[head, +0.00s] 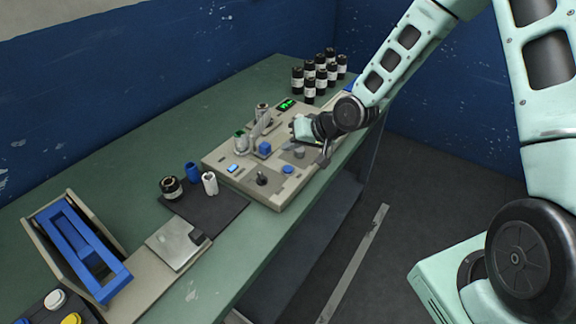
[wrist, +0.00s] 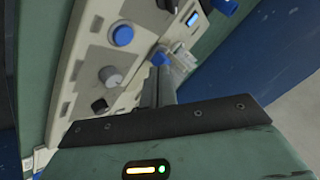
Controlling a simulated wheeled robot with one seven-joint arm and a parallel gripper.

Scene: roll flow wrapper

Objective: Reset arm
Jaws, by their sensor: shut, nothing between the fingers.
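My gripper (head: 325,158) hangs over the right edge of the beige control panel (head: 222,161) in the head view, at the end of my pale green arm. In the wrist view my gripper (wrist: 158,72) has its fingers together, with nothing seen between them. The panel (wrist: 88,62) fills the upper left there, with a blue round button (wrist: 123,35), a grey knob (wrist: 110,76) and a black knob (wrist: 100,106). A blue part shows just beyond the fingertips; whether they touch it I cannot tell.
Several dark rolls (head: 310,88) stand at the back of the green bench (head: 130,128). A black mat (head: 222,212) holds a dark roll, a blue cylinder and a white cylinder. A blue-framed unit (head: 75,240) stands at the left. Floor is open right of the bench.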

